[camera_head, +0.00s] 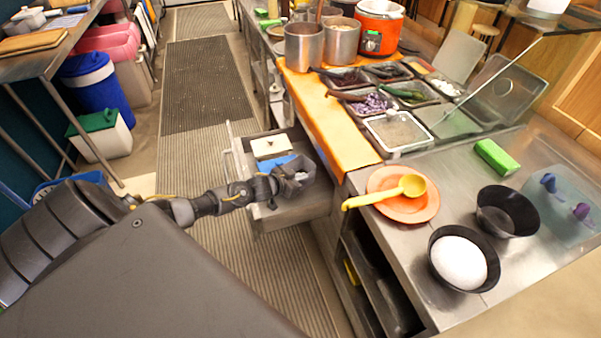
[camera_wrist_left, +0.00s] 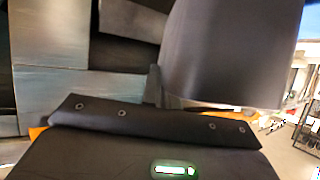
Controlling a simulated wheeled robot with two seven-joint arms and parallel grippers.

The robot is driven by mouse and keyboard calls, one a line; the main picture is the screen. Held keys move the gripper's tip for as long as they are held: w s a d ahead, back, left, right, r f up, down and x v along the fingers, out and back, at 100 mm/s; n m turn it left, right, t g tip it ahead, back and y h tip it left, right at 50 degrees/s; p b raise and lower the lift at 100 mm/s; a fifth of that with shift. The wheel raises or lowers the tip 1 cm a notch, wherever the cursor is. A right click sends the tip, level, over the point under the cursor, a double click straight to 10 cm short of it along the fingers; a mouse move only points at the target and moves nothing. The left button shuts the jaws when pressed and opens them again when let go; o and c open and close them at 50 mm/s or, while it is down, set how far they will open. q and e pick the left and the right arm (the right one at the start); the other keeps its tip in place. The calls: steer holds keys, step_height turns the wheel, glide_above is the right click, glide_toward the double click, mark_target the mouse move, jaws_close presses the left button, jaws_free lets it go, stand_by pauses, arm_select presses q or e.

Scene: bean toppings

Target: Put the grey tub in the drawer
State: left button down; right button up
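The drawer (camera_head: 262,218) under the steel counter is pulled open into the aisle. The grey tub (camera_head: 304,166) is over the right part of the open drawer. My left gripper (camera_head: 290,180) reaches in from the left and is shut on the tub's near side. In the left wrist view the tub (camera_wrist_left: 232,50) fills the upper right, close against the gripper. Its underside is hidden, so I cannot tell whether it touches the drawer floor. My right gripper is not in view.
A cream-lidded box (camera_head: 271,148) and a blue item (camera_head: 276,165) occupy the drawer's back part. The counter edge is close to the right. An orange plate (camera_head: 420,207) with a yellow ladle (camera_head: 412,186) and black bowls (camera_head: 508,212) stand on the counter.

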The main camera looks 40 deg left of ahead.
arm_select(q)
steer(key=shift+f+b, duration=0.3)
steer(key=shift+f, duration=0.3)
steer(key=c, duration=1.7)
jaws_free()
steer(key=shift+r, duration=0.2)
steer(key=shift+r+p, duration=0.35)
steer(key=shift+p, duration=0.05)
steer(key=v, duration=1.2)
steer(key=shift+r+p, duration=0.15)
steer(key=shift+p, duration=0.2)
